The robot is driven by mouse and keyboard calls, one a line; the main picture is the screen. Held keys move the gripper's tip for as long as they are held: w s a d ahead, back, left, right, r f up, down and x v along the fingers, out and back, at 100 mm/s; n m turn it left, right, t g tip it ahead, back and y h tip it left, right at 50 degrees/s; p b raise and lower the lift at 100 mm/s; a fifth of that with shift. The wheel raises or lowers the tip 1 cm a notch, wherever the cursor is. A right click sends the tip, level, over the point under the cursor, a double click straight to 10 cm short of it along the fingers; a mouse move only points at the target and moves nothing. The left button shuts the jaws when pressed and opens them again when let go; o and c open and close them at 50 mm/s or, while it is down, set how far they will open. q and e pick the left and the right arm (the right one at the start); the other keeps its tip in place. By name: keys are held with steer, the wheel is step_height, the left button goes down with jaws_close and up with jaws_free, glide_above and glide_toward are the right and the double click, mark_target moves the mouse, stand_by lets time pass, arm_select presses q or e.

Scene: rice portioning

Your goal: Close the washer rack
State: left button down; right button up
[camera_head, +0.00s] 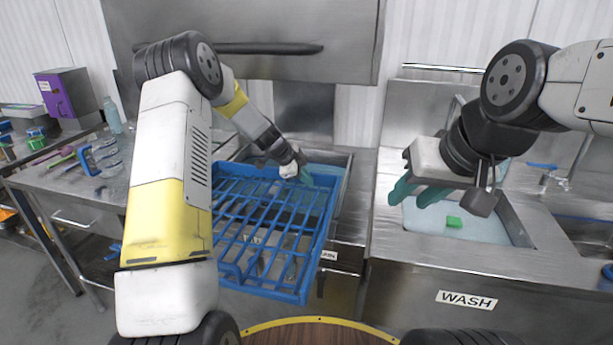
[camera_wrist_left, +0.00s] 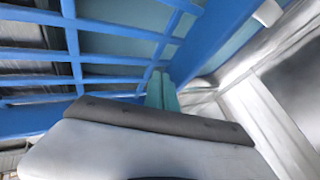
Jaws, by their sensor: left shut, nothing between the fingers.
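The blue washer rack (camera_head: 318,250) is a slatted grid that sticks out toward me from the washer, past the front of the steel counter. Its slats also fill the upper left of the left wrist view (camera_wrist_left: 120,60). My left gripper (camera_head: 305,177) is shut and empty at the rack's far right part. In the left wrist view its teal fingertips (camera_wrist_left: 161,88) lie together close beside the blue rim; I cannot tell whether they touch it. My left arm hides the rack's left side. My right gripper (camera_head: 418,192) is held over the wash sink, teal fingers apart and empty.
The steel washer hood (camera_head: 250,25) with a dark handle is raised above the rack. The wash sink (camera_head: 520,225) at right holds water and a green sponge (camera_head: 454,222). A side table (camera_head: 60,185) at left carries bottles, jars and a purple box (camera_head: 68,98).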

arm_select(q)
steer(key=shift+w, duration=0.25)
